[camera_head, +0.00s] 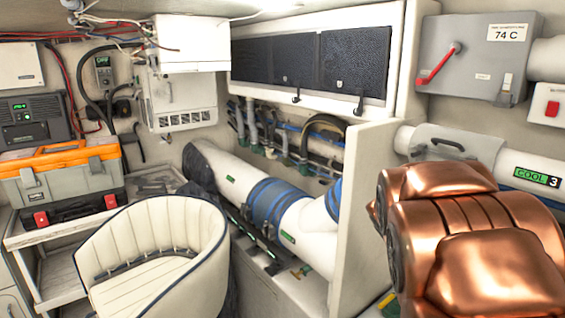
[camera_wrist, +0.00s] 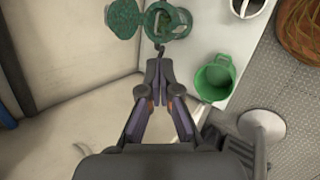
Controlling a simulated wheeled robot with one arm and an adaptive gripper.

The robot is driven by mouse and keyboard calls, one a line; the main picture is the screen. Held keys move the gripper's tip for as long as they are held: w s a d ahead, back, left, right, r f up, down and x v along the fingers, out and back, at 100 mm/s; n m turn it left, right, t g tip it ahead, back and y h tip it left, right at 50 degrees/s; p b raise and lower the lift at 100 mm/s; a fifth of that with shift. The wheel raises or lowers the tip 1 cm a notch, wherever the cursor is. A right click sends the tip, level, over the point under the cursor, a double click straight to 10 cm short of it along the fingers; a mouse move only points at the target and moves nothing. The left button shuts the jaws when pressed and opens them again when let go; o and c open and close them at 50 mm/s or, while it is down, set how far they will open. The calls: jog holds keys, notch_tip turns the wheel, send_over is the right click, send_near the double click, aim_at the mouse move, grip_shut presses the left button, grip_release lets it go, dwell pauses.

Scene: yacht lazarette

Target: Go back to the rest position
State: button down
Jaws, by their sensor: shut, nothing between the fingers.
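My gripper (camera_wrist: 158,68) shows in the wrist view, seen from behind, with its fingertips together and nothing between them. It points toward a green strainer-like fitting (camera_wrist: 172,20) with an open round lid (camera_wrist: 124,18) at the top of the view. A green cup (camera_wrist: 214,78) with a handle is to the right of the fingertips, apart from them. In the head view the copper-coloured arm (camera_head: 470,230) at the right is mine; my gripper does not show there.
In the head view, a cream seat (camera_head: 160,255) stands at front left. An orange-lidded toolbox (camera_head: 62,175) sits on a bench behind it. A grey box with a red lever (camera_head: 436,66) is on the right wall. A white partition (camera_head: 362,215) stands in the middle.

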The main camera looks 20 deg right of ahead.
jog(key=s+a+f+m+y, duration=0.1)
jog(key=s+a+m+y, duration=0.1)
jog(key=s+a, duration=0.4)
jog(key=s+a+f+m+g+y, duration=0.1)
jog(key=s+a, duration=0.5)
jog(key=a, duration=0.8)
jog(key=s+a+f+m+g+y, duration=0.1)
jog(key=s+a+f+m+y, duration=0.1)
jog(key=s+a, duration=0.4)
jog(key=a+m+y, duration=0.1)
jog(key=a+y, duration=0.1)
jog(key=a, duration=0.2)
jog(key=shift+s+a+f+b, duration=0.25)
jog(key=shift+a+b, duration=0.05)
jog(key=shift+b, duration=0.05)
jog(key=shift+d, duration=0.2)
